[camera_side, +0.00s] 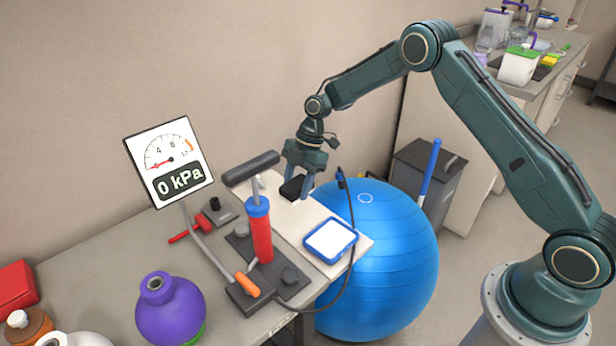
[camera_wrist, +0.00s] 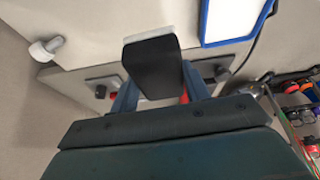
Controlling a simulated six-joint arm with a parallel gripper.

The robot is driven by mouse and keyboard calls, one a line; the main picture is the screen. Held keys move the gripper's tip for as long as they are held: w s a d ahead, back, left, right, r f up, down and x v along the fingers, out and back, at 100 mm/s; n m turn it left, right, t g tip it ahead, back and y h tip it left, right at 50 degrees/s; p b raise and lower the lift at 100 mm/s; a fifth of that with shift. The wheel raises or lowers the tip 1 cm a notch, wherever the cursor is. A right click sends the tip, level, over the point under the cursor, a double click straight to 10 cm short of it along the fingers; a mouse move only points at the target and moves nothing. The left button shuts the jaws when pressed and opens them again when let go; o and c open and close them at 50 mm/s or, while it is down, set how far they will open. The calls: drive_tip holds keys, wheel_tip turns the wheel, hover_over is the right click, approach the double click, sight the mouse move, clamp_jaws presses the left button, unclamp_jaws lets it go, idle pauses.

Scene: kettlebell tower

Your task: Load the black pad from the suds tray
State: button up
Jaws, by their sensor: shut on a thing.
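The black pad (camera_side: 292,187) is held between the fingers of my gripper (camera_side: 296,194), which is shut on it. In the wrist view the pad (camera_wrist: 152,66) sticks out beyond the blue-grey fingers, with a pale strip along its far edge. The suds tray (camera_side: 331,240), with a blue rim and white inside, lies on the pale board to the right of and nearer than the pad. The tray (camera_wrist: 228,22) also shows at the top right of the wrist view. My gripper is above the far part of the board. I cannot tell whether the pad touches the board.
A red hand pump (camera_side: 260,232) with a black handle stands left of the board. A gauge reading 0 kPa (camera_side: 168,160) stands at the back left. A blue ball (camera_side: 395,265) sits beside the bench, near a hose. A purple bottle (camera_side: 170,308) stands in front.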

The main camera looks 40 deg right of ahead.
drive_tip(key=shift+f, duration=1)
drive_tip(key=o, duration=1)
drive_tip(key=shift+c, duration=0.2)
drive_tip(key=shift+f, duration=3.25)
drive_tip(key=shift+c, duration=0.2)
drive_tip(key=c, duration=1)
drive_tip(key=shift+c, duration=0.5)
drive_tip(key=shift+r, duration=0.15)
drive_tip(key=shift+r, duration=3.9)
